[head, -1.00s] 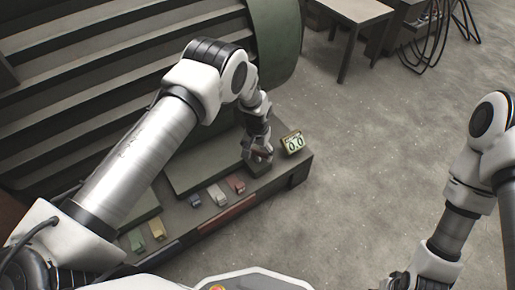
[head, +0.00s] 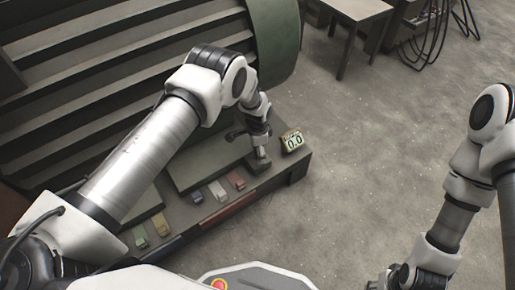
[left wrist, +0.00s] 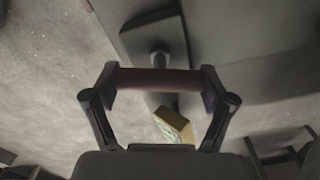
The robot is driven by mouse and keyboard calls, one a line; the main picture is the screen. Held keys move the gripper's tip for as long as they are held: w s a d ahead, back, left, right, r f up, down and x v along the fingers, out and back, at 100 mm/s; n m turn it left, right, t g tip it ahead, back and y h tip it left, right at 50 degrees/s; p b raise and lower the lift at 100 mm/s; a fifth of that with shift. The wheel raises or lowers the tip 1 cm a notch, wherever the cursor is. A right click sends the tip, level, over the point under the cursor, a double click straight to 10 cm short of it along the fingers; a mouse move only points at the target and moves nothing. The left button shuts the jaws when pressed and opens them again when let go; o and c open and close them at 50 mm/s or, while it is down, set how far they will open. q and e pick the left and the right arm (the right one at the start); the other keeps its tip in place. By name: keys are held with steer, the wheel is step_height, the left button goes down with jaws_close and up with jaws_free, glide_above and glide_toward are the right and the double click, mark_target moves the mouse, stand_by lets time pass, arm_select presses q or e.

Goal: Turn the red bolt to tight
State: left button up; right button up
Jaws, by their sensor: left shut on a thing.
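In the left wrist view, the fingers of this gripper (left wrist: 158,88) are spread wide and closed on the ends of a dark red bar, which I take as the red bolt (left wrist: 155,79). A dark round-ended post (left wrist: 159,62) shows just past the bar. The bolt is hidden in the head view. The display also shows in the left wrist view (left wrist: 174,123). My right gripper (head: 390,281) is at the bottom edge, mostly cut off.
A slatted structure (head: 110,80) stands behind. A table (head: 352,14) is far back.

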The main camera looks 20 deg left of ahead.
arm_select(q)
steer(key=shift+s+m, duration=0.1)
steer(key=shift+m, duration=0.5)
steer(key=o, duration=1)
step_height(320, 180, up, 12)
